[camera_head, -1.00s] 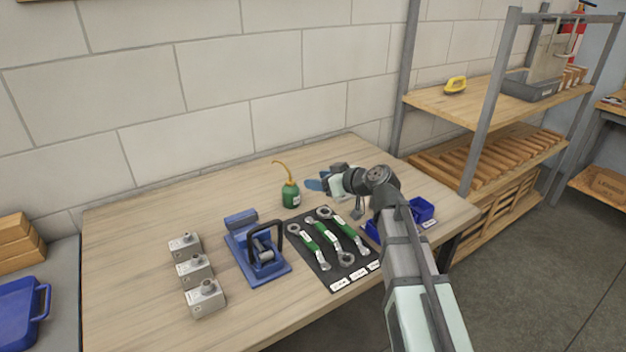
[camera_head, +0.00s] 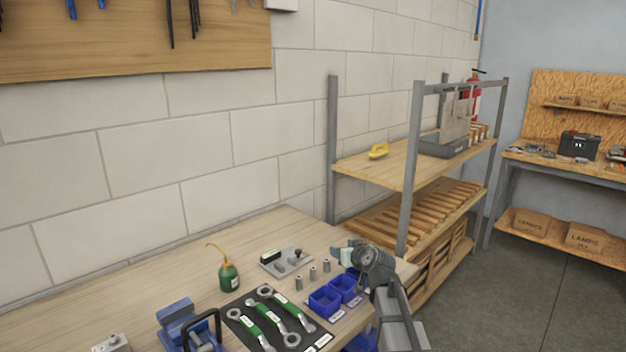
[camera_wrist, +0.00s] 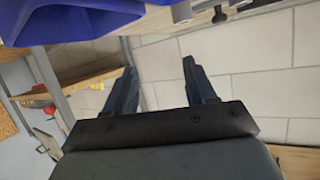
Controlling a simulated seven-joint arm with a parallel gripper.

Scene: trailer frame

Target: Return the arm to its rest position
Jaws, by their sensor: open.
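My arm shows at the lower right of the head view, with its wrist over the right end of the wooden workbench (camera_head: 185,285). The block wall shows beyond the fingers. Blue bins (camera_head: 325,301) stand on the bench just left of the wrist; blue plastic also fills the top left of the wrist view (camera_wrist: 70,20).
Green-handled wrenches (camera_head: 265,320) lie on a dark mat. A green oil can (camera_head: 228,276), a metal plate fixture (camera_head: 287,262) and a blue vise (camera_head: 178,318) are on the bench. A shelf rack (camera_head: 412,165) stands close behind the wrist. Open floor lies to the right.

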